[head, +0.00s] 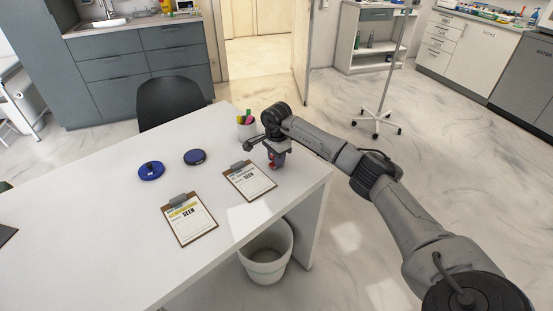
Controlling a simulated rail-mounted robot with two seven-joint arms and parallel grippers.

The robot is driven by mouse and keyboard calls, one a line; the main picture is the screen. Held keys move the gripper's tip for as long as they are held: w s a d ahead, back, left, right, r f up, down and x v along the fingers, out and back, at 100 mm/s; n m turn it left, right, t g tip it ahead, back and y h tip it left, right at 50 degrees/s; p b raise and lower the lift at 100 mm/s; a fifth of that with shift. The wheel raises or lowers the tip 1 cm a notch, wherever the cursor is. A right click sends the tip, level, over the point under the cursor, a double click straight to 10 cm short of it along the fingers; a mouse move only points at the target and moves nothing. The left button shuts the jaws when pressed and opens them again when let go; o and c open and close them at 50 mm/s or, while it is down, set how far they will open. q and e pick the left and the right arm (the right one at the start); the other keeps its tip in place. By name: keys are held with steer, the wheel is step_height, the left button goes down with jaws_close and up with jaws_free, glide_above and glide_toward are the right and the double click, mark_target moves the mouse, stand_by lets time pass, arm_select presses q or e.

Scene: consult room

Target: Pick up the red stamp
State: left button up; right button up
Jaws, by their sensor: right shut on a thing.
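The red stamp (276,160) is near the right end of the white table (95,240), just right of the upper clipboard. My right gripper (275,151) is directly over it, pointing down, and is shut on it. The gripper hides the stamp's upper part. I cannot tell whether the stamp's base touches the table. My left gripper is not in view.
Two clipboards (189,218) (250,180) lie on the table. A pen cup (246,130) stands close behind my right gripper. A white bin (266,254) stands below the table's front edge.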

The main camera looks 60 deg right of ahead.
steer(key=shift+r+p, duration=0.3)
steer(key=shift+r, duration=0.3)
step_height(320, 180, up, 4)
steer(key=shift+f+p, duration=0.15)
steer(key=shift+p, duration=0.8)
steer(key=s+d+r+p, duration=0.2)
steer(key=s+r, duration=0.4)
steer(key=s, duration=0.5)
steer(key=shift+s, duration=0.25)
